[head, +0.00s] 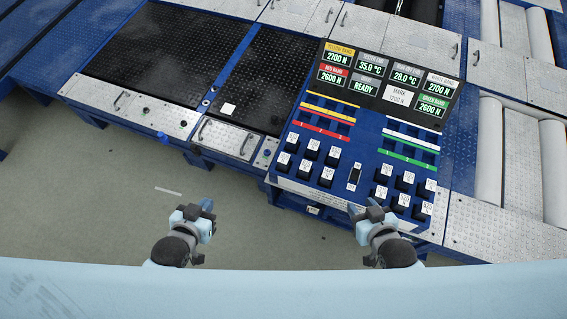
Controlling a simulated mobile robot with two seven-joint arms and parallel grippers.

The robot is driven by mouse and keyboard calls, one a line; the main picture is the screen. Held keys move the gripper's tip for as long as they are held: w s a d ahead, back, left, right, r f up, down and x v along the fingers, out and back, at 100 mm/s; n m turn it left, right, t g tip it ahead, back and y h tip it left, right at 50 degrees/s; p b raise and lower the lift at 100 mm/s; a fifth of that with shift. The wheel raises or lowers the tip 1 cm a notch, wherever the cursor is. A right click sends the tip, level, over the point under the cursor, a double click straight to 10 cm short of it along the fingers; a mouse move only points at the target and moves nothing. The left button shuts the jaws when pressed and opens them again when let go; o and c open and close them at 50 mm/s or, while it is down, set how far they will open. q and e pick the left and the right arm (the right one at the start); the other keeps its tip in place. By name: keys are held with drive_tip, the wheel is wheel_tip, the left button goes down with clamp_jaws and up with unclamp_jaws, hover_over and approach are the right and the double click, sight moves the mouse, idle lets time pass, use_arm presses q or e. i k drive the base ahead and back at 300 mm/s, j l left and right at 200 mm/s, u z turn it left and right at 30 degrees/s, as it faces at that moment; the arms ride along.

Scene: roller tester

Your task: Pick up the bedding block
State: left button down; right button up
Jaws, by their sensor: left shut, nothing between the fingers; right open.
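No block carries a readable "bedding" label, so I cannot tell which one is the bedding block. Several black blocks with white labels stand on the blue console (345,190), in a left group (302,157) and a right group (405,189). A single black piece (355,174) stands between the groups, with a small white label below it. My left gripper (207,206) is shut and empty over the floor, left of the console's front edge. My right gripper (356,211) is open and empty near the console's front edge, below the single black piece.
A display panel (391,83) with band readings and READY stands behind yellow, red, white and green slotted rows. Black textured plates (170,55) lie left, with a small white piece (228,109) on one. Grey rollers (490,150) are at right. The floor (90,200) at left is clear.

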sight(284, 162)
drive_tip(key=k+j, duration=0.3)
drive_tip(key=k, duration=0.15)
drive_tip(key=k+j, duration=0.35)
drive_tip(key=k, duration=0.05)
